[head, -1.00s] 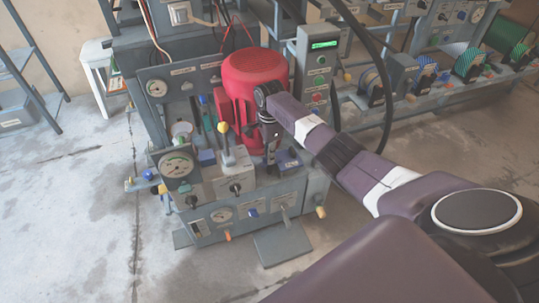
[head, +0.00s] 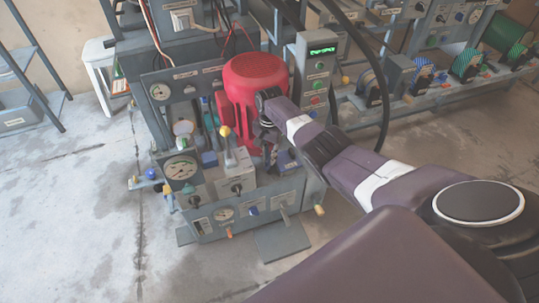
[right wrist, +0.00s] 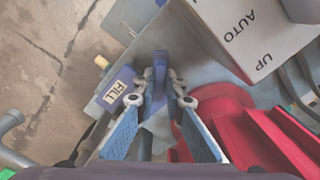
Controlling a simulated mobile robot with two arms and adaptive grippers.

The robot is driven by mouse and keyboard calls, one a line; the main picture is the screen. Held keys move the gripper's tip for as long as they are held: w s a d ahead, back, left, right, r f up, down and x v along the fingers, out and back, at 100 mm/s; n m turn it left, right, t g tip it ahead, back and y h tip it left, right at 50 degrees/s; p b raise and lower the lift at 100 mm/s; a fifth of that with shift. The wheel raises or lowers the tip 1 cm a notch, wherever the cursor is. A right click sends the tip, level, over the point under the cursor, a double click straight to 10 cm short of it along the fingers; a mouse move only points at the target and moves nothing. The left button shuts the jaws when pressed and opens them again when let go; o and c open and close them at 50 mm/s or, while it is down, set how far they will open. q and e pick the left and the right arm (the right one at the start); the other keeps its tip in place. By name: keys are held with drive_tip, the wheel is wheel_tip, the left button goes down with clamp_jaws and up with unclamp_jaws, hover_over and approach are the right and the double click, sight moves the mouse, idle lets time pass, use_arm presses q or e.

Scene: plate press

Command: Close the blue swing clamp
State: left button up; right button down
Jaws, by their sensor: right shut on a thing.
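In the right wrist view a blue upright piece (right wrist: 159,84), which looks like the blue swing clamp's handle, stands between the fingertips of my right gripper (right wrist: 160,78). The fingers are shut on it. In the head view my right gripper (head: 268,135) reaches down beside the red ribbed housing (head: 254,82), at the back right of the press's front panel. My left gripper is not in view.
A grey box marked AUTO and UP (right wrist: 236,30) is close to the fingers, with the red ribbed housing on their right. A yellow-knobbed lever (head: 226,133) rises left of the gripper. A grey control post (head: 314,75) stands behind.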

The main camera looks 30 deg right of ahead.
drive_tip(key=n, duration=0.4)
drive_tip(key=shift+n, duration=0.3)
drive_tip(key=n, duration=0.3)
drive_tip(key=shift+p, duration=0.35)
drive_tip(key=shift+n, duration=0.9)
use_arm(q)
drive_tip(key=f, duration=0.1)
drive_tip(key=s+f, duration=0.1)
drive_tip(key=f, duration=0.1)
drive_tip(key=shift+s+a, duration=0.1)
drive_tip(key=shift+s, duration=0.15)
use_arm(e)
drive_tip(key=shift+n, duration=0.3)
drive_tip(key=c, duration=2)
unclamp_jaws()
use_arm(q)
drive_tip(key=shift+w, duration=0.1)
